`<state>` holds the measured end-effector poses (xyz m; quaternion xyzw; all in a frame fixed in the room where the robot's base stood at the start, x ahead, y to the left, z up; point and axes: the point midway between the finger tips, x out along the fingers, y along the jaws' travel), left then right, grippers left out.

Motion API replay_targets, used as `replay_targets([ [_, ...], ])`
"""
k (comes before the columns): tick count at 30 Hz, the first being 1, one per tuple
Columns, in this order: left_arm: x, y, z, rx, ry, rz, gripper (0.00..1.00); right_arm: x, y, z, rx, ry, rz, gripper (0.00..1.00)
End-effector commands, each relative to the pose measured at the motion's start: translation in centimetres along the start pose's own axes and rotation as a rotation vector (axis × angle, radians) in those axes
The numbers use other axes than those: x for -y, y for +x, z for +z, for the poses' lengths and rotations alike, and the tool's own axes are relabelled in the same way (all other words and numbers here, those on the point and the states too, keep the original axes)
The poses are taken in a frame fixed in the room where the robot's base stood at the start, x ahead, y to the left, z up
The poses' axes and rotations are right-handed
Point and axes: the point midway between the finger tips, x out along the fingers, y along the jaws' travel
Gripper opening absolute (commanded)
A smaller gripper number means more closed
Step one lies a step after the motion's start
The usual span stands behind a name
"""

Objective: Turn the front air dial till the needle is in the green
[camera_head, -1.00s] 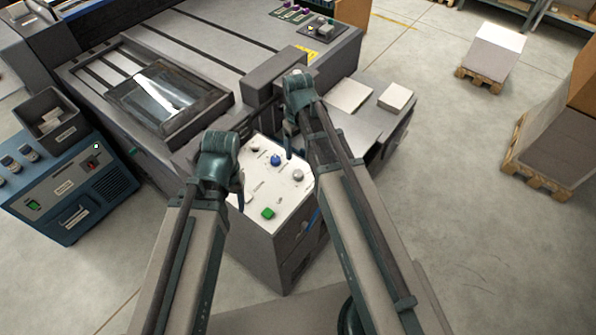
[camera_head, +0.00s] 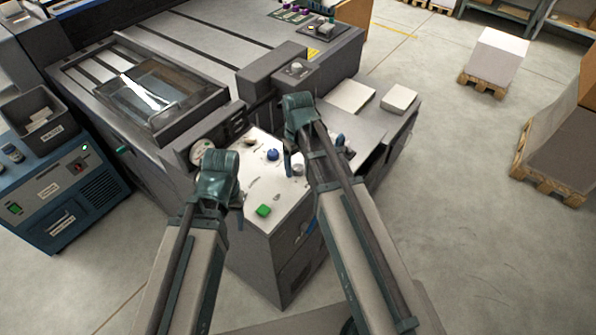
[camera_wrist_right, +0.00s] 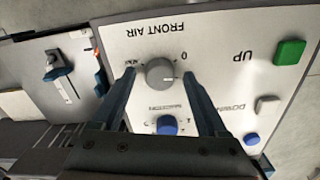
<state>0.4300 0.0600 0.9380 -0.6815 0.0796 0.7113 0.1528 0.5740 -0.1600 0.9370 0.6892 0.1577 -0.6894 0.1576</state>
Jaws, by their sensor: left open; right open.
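The front air dial (camera_wrist_right: 160,73) is a round grey knob with a light pointer mark, on a pale panel lettered "FRONT AIR", upside down in the right wrist view. It also shows in the head view (camera_head: 298,171). My right gripper (camera_wrist_right: 159,78) is open, with one finger on each side of the dial; I cannot tell whether they touch it. A round white-faced gauge (camera_head: 203,153) stands at the panel's left, partly hidden by my left arm; its needle and green band are too small to read. My left gripper (camera_head: 240,203) is open over the panel's left edge.
A blue knob (camera_wrist_right: 167,125) sits close to the dial, beside one finger. Paper stacks (camera_head: 400,99) lie on the table behind.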

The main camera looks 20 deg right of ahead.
Motion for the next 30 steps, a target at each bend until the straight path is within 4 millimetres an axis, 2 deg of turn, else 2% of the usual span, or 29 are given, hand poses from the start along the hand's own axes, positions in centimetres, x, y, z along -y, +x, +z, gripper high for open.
replay_targets([
  [9, -0.02, 0.29, -0.02, 0.0, 0.0, 0.0, 0.57, 0.0, 0.29, 0.0, 0.0, 0.0, 0.0, 0.76],
  [11, -0.03, 0.29, -0.02, 0.0, 0.0, 0.0, 0.57, 0.0, 0.29, 0.0, 0.0, 0.0, 0.0, 0.67],
  [22, -0.03, 0.3, -0.02, 0.0, 0.0, 0.0, 0.57, 0.0, 0.3, 0.0, 0.0, 0.0, 0.0, 0.01],
  [30, -0.03, 0.3, -0.02, 0.0, 0.0, 0.0, 0.57, 0.0, 0.3, 0.0, 0.0, 0.018, 0.0, 0.0],
])
